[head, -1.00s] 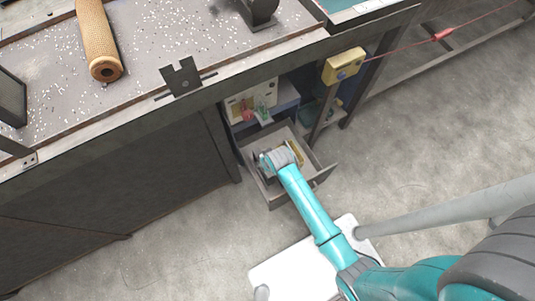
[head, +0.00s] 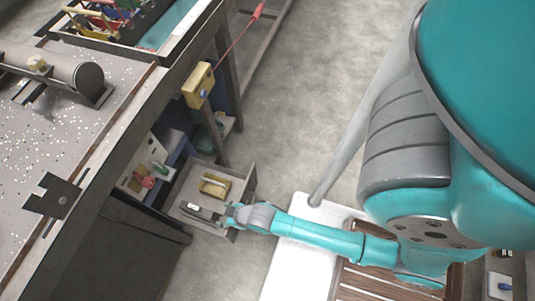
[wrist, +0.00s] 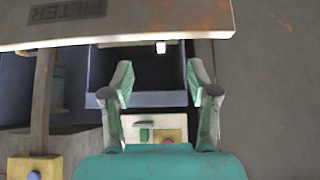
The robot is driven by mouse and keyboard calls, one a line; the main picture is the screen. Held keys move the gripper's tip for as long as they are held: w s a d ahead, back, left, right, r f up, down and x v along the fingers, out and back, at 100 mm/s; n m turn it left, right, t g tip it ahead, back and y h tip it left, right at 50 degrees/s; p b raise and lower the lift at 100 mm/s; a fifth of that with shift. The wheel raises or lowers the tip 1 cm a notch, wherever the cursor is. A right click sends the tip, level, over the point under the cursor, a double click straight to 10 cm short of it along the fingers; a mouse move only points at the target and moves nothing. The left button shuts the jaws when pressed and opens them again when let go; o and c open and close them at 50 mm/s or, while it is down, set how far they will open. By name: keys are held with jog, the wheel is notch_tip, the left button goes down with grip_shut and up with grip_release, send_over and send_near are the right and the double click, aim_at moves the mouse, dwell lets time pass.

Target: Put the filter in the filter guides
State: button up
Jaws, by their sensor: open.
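My gripper (wrist: 162,82) is open and empty in the wrist view, its two fingers wide apart. In the head view my gripper (head: 229,217) is at the front side of an open drawer (head: 243,178) under the bench. A panel (wrist: 150,28) lettered "FILTER" crosses the top of the wrist view, beyond the fingertips. A yellowish block (head: 215,187) lies in the drawer; I cannot tell whether it is the filter. A dark notched plate (head: 52,195) stands at the bench edge; I cannot tell whether it belongs to the filter guides.
The bench (head: 75,140) fills the left, with a grey cylinder (head: 60,70) on a stand. A yellow box (head: 198,85) with a blue button hangs on the bench corner, with a red cord. A slatted wooden pallet (head: 375,285) lies at the bottom. Floor (head: 300,90) is clear beyond the drawer.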

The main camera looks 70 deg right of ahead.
jog(key=s+r+t, duration=0.2)
jog(key=s+r, duration=0.4)
jog(key=r, duration=0.4)
jog(key=s+r+t, duration=0.2)
jog(key=s+r, duration=0.4)
jog(key=r, duration=0.4)
jog(key=s+r+t, duration=0.3)
jog(key=s+r, duration=0.3)
jog(key=r, duration=0.4)
jog(key=shift+s+r, duration=0.2)
jog(key=shift+s, duration=0.1)
